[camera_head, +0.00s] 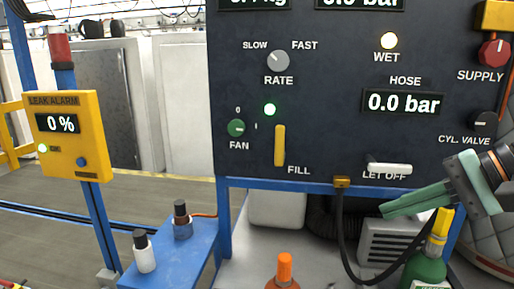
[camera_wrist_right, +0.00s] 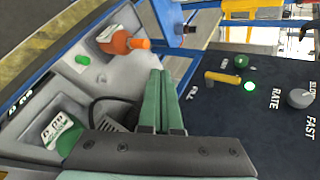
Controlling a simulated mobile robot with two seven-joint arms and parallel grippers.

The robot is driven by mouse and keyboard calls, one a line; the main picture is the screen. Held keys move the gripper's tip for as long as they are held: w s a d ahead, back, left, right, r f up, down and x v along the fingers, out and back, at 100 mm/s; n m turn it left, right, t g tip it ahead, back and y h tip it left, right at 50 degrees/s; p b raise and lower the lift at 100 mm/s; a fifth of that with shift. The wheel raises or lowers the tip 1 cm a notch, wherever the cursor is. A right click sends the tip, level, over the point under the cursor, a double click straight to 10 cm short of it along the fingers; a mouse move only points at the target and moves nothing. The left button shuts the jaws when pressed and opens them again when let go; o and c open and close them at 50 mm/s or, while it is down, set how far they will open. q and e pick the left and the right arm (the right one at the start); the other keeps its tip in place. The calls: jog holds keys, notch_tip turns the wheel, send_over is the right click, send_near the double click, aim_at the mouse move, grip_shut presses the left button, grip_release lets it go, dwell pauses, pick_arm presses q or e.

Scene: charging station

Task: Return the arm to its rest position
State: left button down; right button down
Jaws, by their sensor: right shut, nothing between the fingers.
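My right gripper (camera_head: 388,209) comes in from the right in the head view, with its green fingers together and nothing between them. The fingers point left, below the dark control panel (camera_head: 330,120) and under the white LET OFF lever (camera_head: 389,168). In the right wrist view, the shut fingers (camera_wrist_right: 163,78) extend into the space beside the panel and the bottles. They look clear of the LET OFF lever, though the exact gap is hard to judge. My left gripper is out of view.
A green cylinder with a yellow top (camera_head: 426,271) stands below my right gripper. An orange bottle (camera_head: 284,270) is at the bottom centre. A black hose (camera_head: 343,235) hangs from the panel. Two small bottles stand on the blue shelf (camera_head: 190,255). A yellow leak alarm (camera_head: 65,136) reads 0 %.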

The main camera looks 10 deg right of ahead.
jog(key=w+f+n+t, duration=0.25)
jog(key=f+n, duration=0.55)
jog(key=n, duration=0.4)
jog(key=w+d+f+n+t+p, duration=0.1)
jog(key=f+n+t, duration=0.3)
jog(key=f+n, duration=0.55)
jog(key=w+f+n+t, duration=0.2)
jog(key=f+n+t, duration=0.35)
jog(key=n, duration=0.85)
jog(key=s+a+f+m+g+h, duration=0.1)
jog(key=s+f+m+g+h, duration=0.15)
jog(key=f+m, duration=0.5)
jog(key=s+a+f+m+g+h, duration=0.2)
jog(key=s+f+m+h, duration=0.15)
jog(key=f+m, duration=0.4)
jog(key=s+a+f+m+g, duration=0.5)
jog(key=s+a+f+m, duration=0.3)
jog(key=s+f, duration=0.3)
jog(key=shift+s+a+f+y+p, duration=0.15)
jog(key=shift+s+f+y+p, duration=0.2)
jog(key=shift+f, duration=0.25)
